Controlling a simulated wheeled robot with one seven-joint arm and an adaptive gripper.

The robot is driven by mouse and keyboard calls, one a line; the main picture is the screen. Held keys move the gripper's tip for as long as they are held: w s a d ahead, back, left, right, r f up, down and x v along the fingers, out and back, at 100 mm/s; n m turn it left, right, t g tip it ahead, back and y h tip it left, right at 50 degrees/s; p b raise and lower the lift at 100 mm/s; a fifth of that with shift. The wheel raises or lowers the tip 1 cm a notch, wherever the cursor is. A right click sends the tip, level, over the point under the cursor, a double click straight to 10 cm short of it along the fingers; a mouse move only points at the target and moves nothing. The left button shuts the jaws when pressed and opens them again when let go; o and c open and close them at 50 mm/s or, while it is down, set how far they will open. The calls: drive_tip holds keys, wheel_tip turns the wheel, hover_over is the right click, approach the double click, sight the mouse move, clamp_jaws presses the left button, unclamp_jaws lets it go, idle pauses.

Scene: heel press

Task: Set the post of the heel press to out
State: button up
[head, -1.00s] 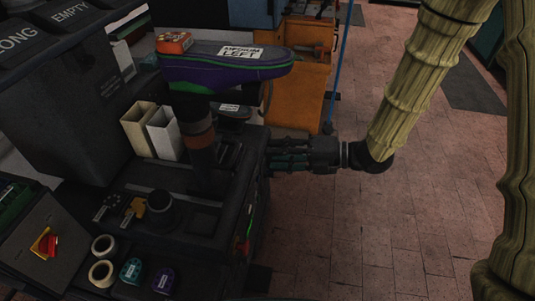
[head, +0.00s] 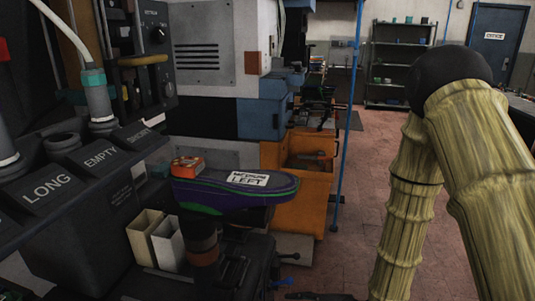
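The heel press stands at the lower left in the head view. Its post (head: 203,246) is a dark upright column with a reddish-brown band, under a purple and green shoe form (head: 236,191) labelled "MEDIUM LEFT". The post's lower end is out of frame, and I cannot read whether it is in or out. Two small blue-tipped parts (head: 287,282) stick out at the press's right side. Only a dark sliver, apparently my gripper (head: 315,296), shows at the bottom edge. Its fingers cannot be made out, nor whether it touches anything.
Two pale open boxes (head: 157,240) stand left of the post. Bins labelled "LONG" (head: 46,190) and "EMPTY" (head: 100,158) are farther left. A blue pole (head: 347,130) and an orange cabinet (head: 300,185) stand behind. Reddish floor lies open at right, partly behind my arm.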

drive_tip(key=s+d+f+m+g+h+p, duration=0.1)
drive_tip(key=s+d+f+m+g+h, duration=0.1)
drive_tip(key=s+f+m, duration=0.4)
drive_tip(key=s+d+f+m+g+h+p, duration=0.2)
drive_tip(key=s+d+f+m+h, duration=0.3)
drive_tip(key=s, duration=0.7)
drive_tip(key=s+d+f+m+g+h+p, duration=0.1)
drive_tip(key=s+d+f+m+g+h, duration=0.1)
drive_tip(key=s+d+f+m, duration=0.5)
drive_tip(key=s+f+m+h, duration=0.1)
drive_tip(key=s+m, duration=0.1)
drive_tip(key=m, duration=0.2)
drive_tip(key=shift+s+d, duration=0.15)
drive_tip(key=shift+d, duration=0.1)
